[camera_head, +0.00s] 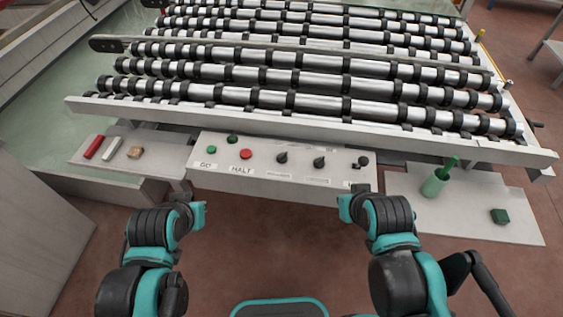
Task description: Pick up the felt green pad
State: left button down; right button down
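A small dark green block, which looks like the felt green pad (499,216), lies on the pale shelf at the right. My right gripper (345,207) is to the left of it and well apart from it, in front of the control panel. My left gripper (198,214) is farther left, below the panel's left end. Both arms are folded, and the fingertips are too small and turned away to tell open from shut. Nothing is visible held in either one.
A green bottle (436,182) stands left of the pad on the right shelf (470,220). The control panel (285,172) has buttons and knobs. A roller bed (300,80) lies behind. A red bar (94,147), a white bar (111,148) and a tan block (135,153) lie on the left shelf.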

aim_at(498, 216)
jog(key=z, duration=2.15)
jog(key=i+z, duration=0.35)
jog(key=i+j+z, duration=0.25)
jog(key=z, duration=0.15)
jog(key=i+j+z, duration=0.35)
jog(key=i+l, duration=0.05)
jog(key=i, duration=0.05)
